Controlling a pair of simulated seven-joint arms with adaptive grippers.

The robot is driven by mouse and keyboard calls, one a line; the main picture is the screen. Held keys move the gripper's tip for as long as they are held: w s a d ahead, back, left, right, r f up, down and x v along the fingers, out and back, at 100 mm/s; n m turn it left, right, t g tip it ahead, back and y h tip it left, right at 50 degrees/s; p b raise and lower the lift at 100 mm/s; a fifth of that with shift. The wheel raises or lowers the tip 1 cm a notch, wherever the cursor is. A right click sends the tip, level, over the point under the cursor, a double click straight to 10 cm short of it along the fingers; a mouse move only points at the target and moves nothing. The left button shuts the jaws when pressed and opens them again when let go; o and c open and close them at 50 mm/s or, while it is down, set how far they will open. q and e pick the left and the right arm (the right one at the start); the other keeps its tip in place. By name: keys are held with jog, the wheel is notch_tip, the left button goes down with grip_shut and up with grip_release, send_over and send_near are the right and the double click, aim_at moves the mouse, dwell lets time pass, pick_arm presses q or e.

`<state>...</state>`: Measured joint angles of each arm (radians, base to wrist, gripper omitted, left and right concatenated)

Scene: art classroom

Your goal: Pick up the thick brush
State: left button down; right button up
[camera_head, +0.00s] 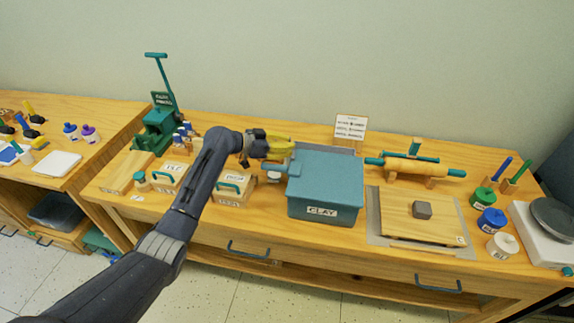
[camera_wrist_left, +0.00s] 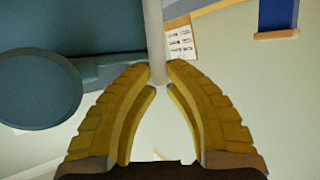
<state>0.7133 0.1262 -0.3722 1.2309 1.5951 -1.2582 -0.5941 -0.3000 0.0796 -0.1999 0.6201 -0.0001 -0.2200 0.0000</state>
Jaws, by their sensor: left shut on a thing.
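My left gripper (camera_head: 284,149) has yellow fingers and is above the table, just behind and left of the teal clay box. In the left wrist view the fingertips (camera_wrist_left: 160,77) close on a pale grey rod (camera_wrist_left: 154,35). The rod runs from between the tips to the top edge of that view. It looks like a handle, but I cannot tell for sure that it is the thick brush. No bristles show, and I cannot make out the rod in the head view. My right gripper is not in view.
The teal clay box (camera_head: 330,180) is close beside the gripper. A sign (camera_head: 350,128) stands behind it, and a rolling pin (camera_head: 415,168) lies to the right. Wooden boxes (camera_head: 233,190) with teal handles stand by my left arm. A board (camera_head: 425,213) with a grey block is front right.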

pick_arm(q)
jog(key=shift+r, duration=0.1)
dwell(0.3)
notch_tip(320, 180, up, 20)
dwell(0.8)
dwell(1.7)
jog(key=a+f, duration=0.2)
jog(key=f, duration=0.6)
jog(key=a+f, duration=0.2)
jog(key=f, duration=0.7)
jog(key=shift+w+a+f, duration=0.25)
jog(key=shift+w, duration=0.2)
jog(key=shift+f, duration=0.55)
dwell(1.5)
